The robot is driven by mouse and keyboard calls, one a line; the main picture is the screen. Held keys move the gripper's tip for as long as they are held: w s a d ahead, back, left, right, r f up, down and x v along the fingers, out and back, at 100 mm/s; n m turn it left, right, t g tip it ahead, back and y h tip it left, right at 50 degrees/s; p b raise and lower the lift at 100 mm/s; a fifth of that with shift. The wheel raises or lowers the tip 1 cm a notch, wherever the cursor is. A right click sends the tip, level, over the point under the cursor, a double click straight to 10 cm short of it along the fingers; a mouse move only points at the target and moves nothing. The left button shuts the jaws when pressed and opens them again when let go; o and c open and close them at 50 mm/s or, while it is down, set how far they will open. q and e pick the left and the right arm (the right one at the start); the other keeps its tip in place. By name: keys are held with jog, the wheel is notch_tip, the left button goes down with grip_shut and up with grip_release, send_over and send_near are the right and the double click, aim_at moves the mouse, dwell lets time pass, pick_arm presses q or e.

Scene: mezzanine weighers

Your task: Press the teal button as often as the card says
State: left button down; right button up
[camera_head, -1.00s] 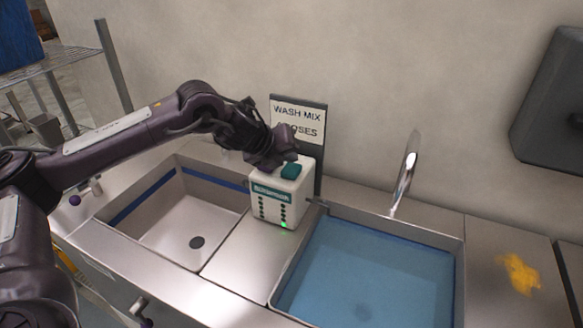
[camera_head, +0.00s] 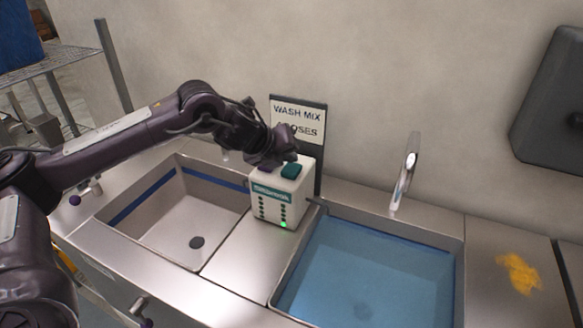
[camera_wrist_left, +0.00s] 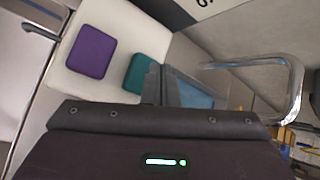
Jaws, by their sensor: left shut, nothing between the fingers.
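The white dispenser box (camera_head: 284,203) stands between the two sinks. Its teal button (camera_head: 291,171) is on top at the right; a purple button (camera_head: 265,168) is to its left, partly behind my gripper. In the left wrist view, the purple button (camera_wrist_left: 91,52) is clear and the teal button (camera_wrist_left: 140,74) is partly hidden by my fingers. My left gripper (camera_head: 283,158) is shut and empty, just above and behind the teal button; I cannot tell if it touches. The card (camera_head: 298,117) reads "WASH MIX" and "DOSES"; any number is hidden by my gripper. One green light shows on the box front.
An empty sink (camera_head: 160,228) lies left of the box, and a sink with blue water (camera_head: 372,273) lies right. A curved tap (camera_head: 405,175) rises behind the right sink. A dark wall unit (camera_head: 552,100) hangs at the right.

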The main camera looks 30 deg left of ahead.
aim_at(288, 170)
pick_arm(q)
jog(key=shift+f, duration=0.4)
jog(key=shift+f+b, duration=0.6)
jog(key=shift+b, duration=0.15)
dwell(0.4)
dwell(0.4)
jog(key=shift+r+p, duration=0.8)
jog(key=shift+r, duration=0.2)
notch_tip(288, 170, up, 5)
jog(key=p, duration=0.4)
dwell(2.2)
